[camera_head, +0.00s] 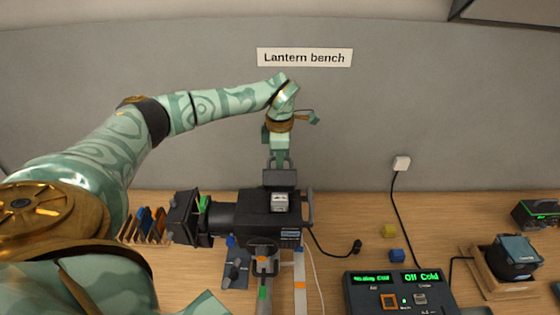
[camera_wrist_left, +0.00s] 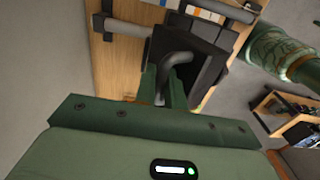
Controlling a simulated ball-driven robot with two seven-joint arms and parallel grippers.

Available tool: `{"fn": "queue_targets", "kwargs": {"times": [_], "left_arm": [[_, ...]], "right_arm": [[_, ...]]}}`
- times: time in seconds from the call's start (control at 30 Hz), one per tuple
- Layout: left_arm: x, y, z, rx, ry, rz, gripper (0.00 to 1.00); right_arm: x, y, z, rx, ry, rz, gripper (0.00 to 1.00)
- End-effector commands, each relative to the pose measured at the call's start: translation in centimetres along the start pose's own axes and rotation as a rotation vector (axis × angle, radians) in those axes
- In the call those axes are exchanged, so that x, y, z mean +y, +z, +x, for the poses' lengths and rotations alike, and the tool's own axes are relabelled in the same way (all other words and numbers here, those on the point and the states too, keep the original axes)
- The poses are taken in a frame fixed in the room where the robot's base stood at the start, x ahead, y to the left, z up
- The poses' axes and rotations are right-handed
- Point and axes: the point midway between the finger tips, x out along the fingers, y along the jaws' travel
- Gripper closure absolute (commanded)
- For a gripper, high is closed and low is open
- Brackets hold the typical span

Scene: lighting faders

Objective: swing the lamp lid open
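The black lamp (camera_head: 255,218) stands on the bench with its lens end to the left. Its dark lid (camera_head: 281,179) is raised at the back of the body, and a pale block (camera_head: 279,202) shows in the top below it. My left gripper (camera_head: 280,163) comes down from above and behind, at the lid's top edge. In the left wrist view, a bent grey handle (camera_wrist_left: 176,63) on the black lid (camera_wrist_left: 200,62) runs between the left gripper's fingers (camera_wrist_left: 164,88), which look shut on it. The fingertips are partly hidden. My right gripper is not in view.
A control box (camera_head: 395,294) with green displays stands at the front right. A wooden rack (camera_head: 145,226) is left of the lamp. A black device sits in a wooden tray (camera_head: 482,277) at right.

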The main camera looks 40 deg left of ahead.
Motion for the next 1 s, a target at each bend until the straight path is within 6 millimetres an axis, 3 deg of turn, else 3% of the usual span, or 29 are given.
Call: {"fn": "queue_targets", "kwargs": {"times": [1.0], "left_arm": [[4.7,0.1,1.6,-0.003,0.0,0.0,0.93]], "right_arm": [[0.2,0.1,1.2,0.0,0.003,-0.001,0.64]]}}
